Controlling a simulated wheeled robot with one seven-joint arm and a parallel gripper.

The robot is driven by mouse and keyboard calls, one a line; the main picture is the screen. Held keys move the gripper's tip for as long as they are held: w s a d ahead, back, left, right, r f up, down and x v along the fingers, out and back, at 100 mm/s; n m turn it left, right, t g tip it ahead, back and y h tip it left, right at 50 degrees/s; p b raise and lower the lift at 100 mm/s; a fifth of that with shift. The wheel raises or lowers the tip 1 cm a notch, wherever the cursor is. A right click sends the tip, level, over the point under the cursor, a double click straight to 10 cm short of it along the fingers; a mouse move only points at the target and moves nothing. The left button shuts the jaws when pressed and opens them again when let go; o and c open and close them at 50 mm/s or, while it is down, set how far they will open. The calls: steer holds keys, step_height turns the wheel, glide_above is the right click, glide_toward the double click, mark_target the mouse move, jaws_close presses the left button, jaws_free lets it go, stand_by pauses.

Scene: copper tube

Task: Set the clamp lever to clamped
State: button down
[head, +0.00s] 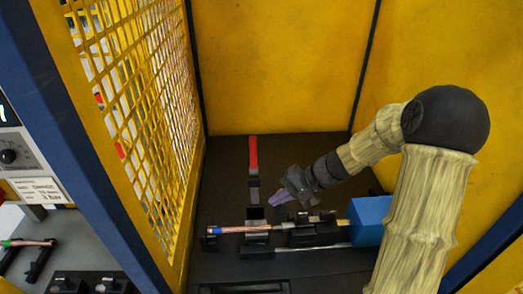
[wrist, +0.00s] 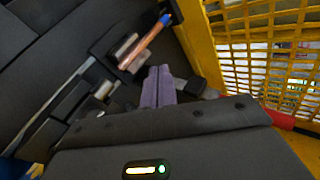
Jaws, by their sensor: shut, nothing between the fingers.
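The clamp lever has a red handle (head: 253,153) on a dark base, behind the clamp block (head: 256,238) in the head view. It points toward the back wall; I cannot tell whether it stands up or lies back. In the wrist view part of the red handle (wrist: 281,120) shows at the right, mostly hidden by my gripper body. My gripper (head: 275,200) is shut and empty, its purple fingers just right of the lever's base. The fingers (wrist: 157,80) also show in the wrist view, near the copper tube (wrist: 145,45). The copper tube (head: 230,229) lies across the clamp block.
A yellow mesh guard (head: 150,90) stands close on the left, with yellow walls behind and at right. Outside the guard, another tube (head: 28,242) rests on black holders. Dark floor behind the fixture is clear.

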mark_target(254, 173)
steer(key=w+d+r+m+t+y, duration=0.1)
steer(key=w+d+r+t+y, duration=0.1)
steer(key=w, duration=0.4)
steer(key=w+d+r+m+t+y, duration=0.2)
steer(key=w+d+r+t+y, duration=0.1)
steer(key=w+r+t, duration=0.2)
steer(key=shift+w+d+m+y, duration=0.3)
steer(key=shift+w+d+y, duration=0.1)
steer(key=shift+w, duration=0.55)
steer(key=shift+a, duration=0.1)
steer(key=w+a+p, duration=0.1)
steer(key=a+p, duration=0.5)
steer(key=a, duration=0.3)
steer(key=shift+a+f+p, duration=0.2)
steer(key=shift+p, duration=0.15)
steer(key=shift+d+f+b, duration=0.1)
steer(key=shift+b, duration=0.5)
